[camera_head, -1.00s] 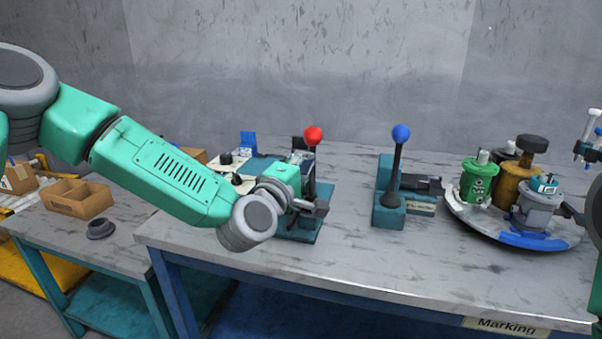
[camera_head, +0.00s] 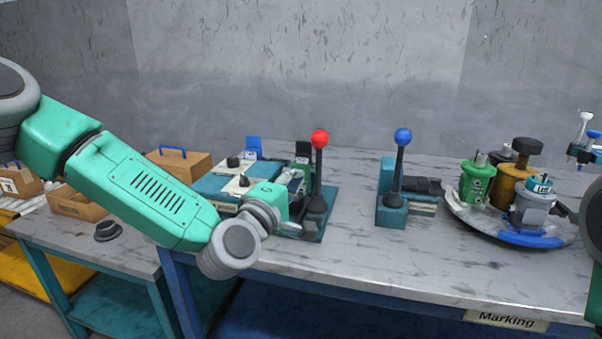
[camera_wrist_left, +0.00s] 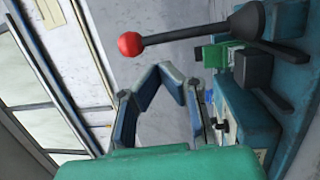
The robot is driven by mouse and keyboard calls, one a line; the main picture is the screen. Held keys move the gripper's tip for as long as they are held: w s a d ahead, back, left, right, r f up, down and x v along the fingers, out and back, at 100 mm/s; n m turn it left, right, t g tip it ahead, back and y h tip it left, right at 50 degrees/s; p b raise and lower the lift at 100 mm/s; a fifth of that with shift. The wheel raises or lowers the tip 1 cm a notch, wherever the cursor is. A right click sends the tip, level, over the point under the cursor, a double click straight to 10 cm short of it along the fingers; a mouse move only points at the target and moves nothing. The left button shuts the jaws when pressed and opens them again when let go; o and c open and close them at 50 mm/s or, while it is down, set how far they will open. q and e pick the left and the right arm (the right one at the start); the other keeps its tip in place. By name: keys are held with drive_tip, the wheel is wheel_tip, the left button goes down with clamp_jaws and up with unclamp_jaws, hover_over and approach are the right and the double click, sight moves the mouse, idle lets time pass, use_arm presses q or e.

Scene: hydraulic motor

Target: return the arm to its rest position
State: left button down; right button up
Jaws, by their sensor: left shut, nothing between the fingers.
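My left arm (camera_head: 150,190) comes in from the left, over the near left corner of the main table. My left gripper (camera_head: 306,230) is shut and empty, just in front of the base of the red-knobbed lever (camera_head: 320,139). In the left wrist view its two fingers (camera_wrist_left: 165,72) meet at the tips with nothing between them. The red knob (camera_wrist_left: 130,44) and its dark lever show beyond the fingers there; I see no contact with them.
A blue-knobbed lever (camera_head: 402,136) stands mid-table. A round tray (camera_head: 470,222) with several pump-like parts is at the right. Boxes (camera_head: 190,170) and a lower side table (camera_head: 75,235) lie at the left. The front middle of the main table is clear.

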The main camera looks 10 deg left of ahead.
use_arm(q)
drive_tip(key=s, duration=0.5)
drive_tip(key=s+f+m+g, duration=0.4)
drive_tip(key=s+f, duration=0.3)
drive_tip(key=f, duration=0.5)
drive_tip(key=s+f+m+g, duration=0.45)
drive_tip(key=s+f, duration=0.25)
drive_tip(key=f, duration=0.5)
drive_tip(key=s+a+f+m+g+y, duration=0.2)
drive_tip(key=s+a+f, duration=0.4)
drive_tip(key=s, duration=0.5)
drive_tip(key=s+a+f+m+g+y, duration=0.2)
drive_tip(key=s+a+f+m+g, duration=0.3)
drive_tip(key=s, duration=0.5)
wheel_tip(320, 180, down, 2)
drive_tip(key=a+g, duration=0.2)
drive_tip(key=shift+s+a+f+y, duration=0.2)
drive_tip(key=shift+s+a+y, duration=0.1)
drive_tip(key=shift+s, duration=0.05)
